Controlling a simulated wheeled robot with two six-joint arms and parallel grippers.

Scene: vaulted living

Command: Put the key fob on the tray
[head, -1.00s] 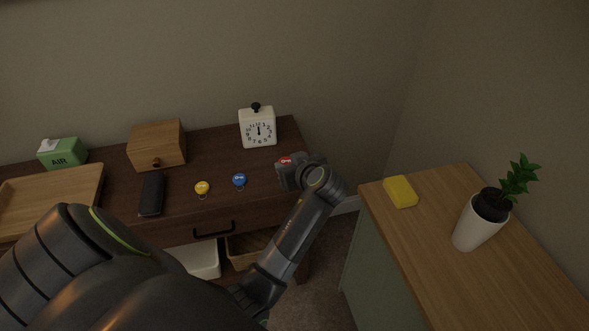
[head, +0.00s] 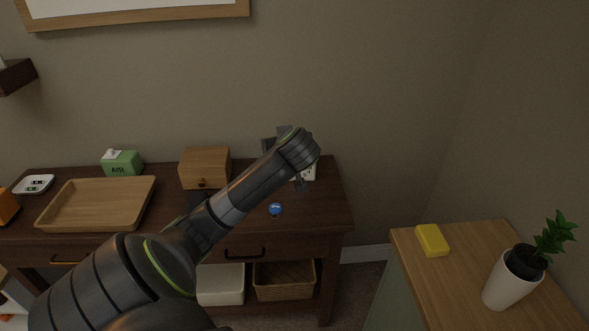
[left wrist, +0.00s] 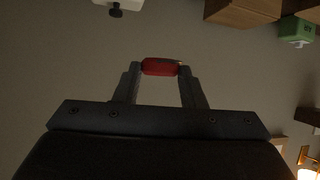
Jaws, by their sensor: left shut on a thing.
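My left gripper (head: 272,144) is raised above the right part of the dark wooden desk, in front of the clock; my own arm partly covers it. The left wrist view shows its fingertips (left wrist: 160,72) shut on a red key fob (left wrist: 160,66). The fob is hidden in the head view. The tray (head: 98,204), light wood and empty, lies on the left part of the desk, well left of the gripper. A blue fob (head: 275,209) lies on the desk below my arm. My right gripper is out of view.
A wooden box (head: 204,167) and a green AIR box (head: 122,163) stand at the desk's back. The white clock (head: 309,173) is mostly covered by my arm. A small white dish (head: 34,184) sits left of the tray. A side cabinet with a yellow block (head: 432,240) and plant is at right.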

